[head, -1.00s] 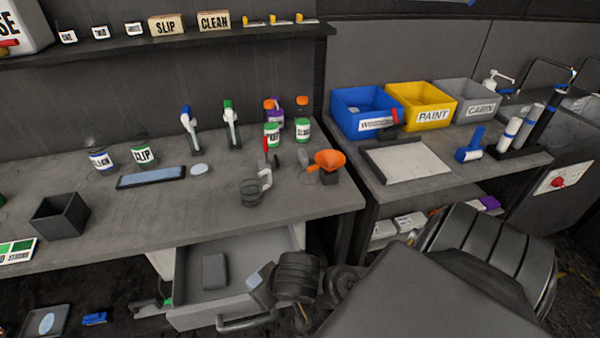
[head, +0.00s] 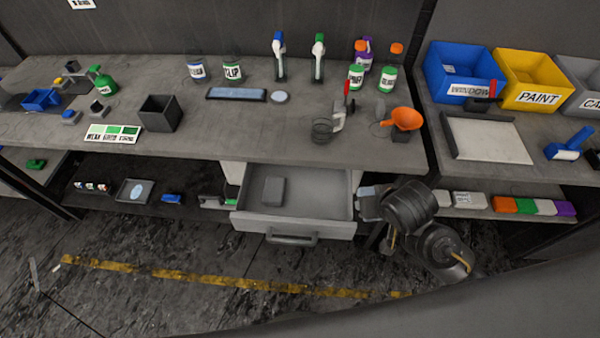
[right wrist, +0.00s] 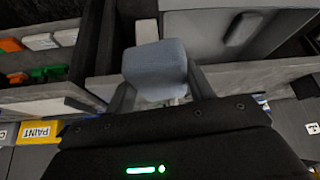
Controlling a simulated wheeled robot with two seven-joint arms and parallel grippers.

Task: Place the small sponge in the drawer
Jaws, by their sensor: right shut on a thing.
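The small sponge, a blue-grey block (right wrist: 155,68), is between the fingers of my right gripper (right wrist: 158,92) in the right wrist view. In the head view the right gripper (head: 366,205) is shut on it, just right of the open drawer's right side; the sponge shows only as a small pale patch (head: 369,190). The drawer (head: 325,190) is pulled out below the workbench, with its handle at the front. A dark grey block (head: 273,191) lies in its left half; the right half looks bare. My left gripper is not in view.
The workbench (head: 230,141) overhangs the back of the drawer. A low shelf with a tray (head: 134,191) is to the left. A shelf with coloured blocks (head: 502,205) is to the right. The floor in front of the drawer is clear.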

